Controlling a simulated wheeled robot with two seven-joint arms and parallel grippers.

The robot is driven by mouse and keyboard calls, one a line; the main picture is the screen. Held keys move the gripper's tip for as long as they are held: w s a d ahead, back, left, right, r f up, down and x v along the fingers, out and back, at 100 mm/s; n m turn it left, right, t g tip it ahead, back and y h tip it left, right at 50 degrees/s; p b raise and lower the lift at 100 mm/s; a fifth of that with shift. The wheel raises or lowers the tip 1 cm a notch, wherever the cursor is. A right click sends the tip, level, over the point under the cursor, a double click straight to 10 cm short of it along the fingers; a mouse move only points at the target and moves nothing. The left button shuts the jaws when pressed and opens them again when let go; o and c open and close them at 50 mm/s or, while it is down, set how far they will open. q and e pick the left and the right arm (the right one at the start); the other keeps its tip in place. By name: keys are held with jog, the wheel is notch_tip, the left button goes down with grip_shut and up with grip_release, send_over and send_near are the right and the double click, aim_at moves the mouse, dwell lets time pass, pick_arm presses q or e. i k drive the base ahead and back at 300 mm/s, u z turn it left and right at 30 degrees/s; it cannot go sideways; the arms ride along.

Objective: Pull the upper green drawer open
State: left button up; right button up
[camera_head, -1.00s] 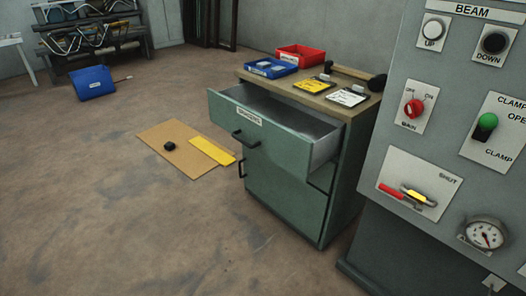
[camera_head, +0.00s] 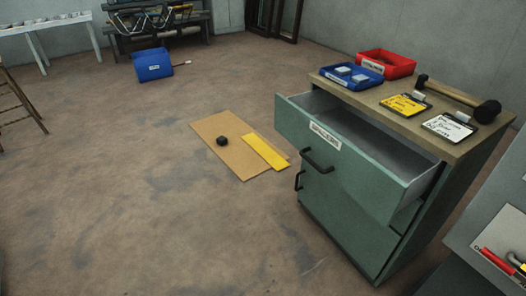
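The upper green drawer (camera_head: 342,160) is pulled out from the green cabinet (camera_head: 338,222), and its grey, empty-looking inside shows. Its front carries a white label (camera_head: 325,137) and a black bar handle (camera_head: 319,161). Below it, the lower front is closed, with its own black handle (camera_head: 299,180). Neither of my grippers is in the head view, and nothing is seen touching the drawer handle.
On the wooden cabinet top stand a blue tray (camera_head: 345,77), a red tray (camera_head: 386,64), a mallet (camera_head: 460,97) and two tags. A cardboard sheet (camera_head: 217,153) lies on the floor left of the cabinet.

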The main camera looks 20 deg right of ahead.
aim_at(384, 171)
jog(key=i, duration=0.9)
jog(key=z, duration=0.4)
